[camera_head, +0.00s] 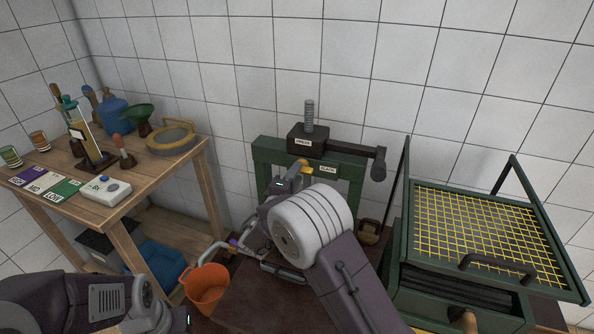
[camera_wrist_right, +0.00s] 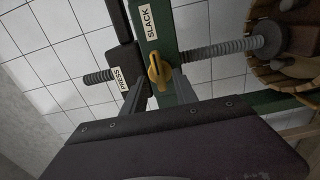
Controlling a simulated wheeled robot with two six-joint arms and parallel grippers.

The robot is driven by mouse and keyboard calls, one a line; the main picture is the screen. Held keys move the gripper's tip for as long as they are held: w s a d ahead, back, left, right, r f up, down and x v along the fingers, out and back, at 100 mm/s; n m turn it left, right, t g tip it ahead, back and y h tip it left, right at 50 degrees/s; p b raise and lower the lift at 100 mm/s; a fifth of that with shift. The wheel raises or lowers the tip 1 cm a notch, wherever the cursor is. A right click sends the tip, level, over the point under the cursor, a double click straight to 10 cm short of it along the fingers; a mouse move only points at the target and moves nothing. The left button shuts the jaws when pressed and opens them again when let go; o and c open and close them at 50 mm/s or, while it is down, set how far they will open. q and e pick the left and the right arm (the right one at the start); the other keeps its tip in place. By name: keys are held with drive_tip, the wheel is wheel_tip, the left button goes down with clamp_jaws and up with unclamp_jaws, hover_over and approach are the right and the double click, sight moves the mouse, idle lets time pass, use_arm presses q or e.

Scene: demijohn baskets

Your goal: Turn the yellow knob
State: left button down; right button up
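The yellow knob (camera_wrist_right: 156,69) sits on the green press frame (camera_wrist_right: 187,35). In the right wrist view its long grip runs nearly up and down, with a SLACK label (camera_wrist_right: 145,20) above it and a PRESS label (camera_wrist_right: 121,79) to its left. In the head view the knob (camera_head: 301,164) shows only partly, behind my right gripper. My right gripper (camera_wrist_right: 159,80) is open, its two fingers to either side of the knob with a gap showing on each side. I cannot tell whether the fingertips overlap it in depth. My left arm shows at lower left; its gripper fingers are not visible.
The black screw block (camera_head: 312,141) and its crank arm (camera_head: 378,164) stand above the frame. A green rack with a yellow mesh (camera_head: 487,235) is at right. An orange bucket (camera_head: 206,287) is low beside the press. A wooden bench (camera_head: 196,158) with several items stands left.

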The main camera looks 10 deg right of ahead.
drive_tip(key=shift+x, duration=0.85)
drive_tip(key=shift+c, duration=0.3)
clamp_jaws()
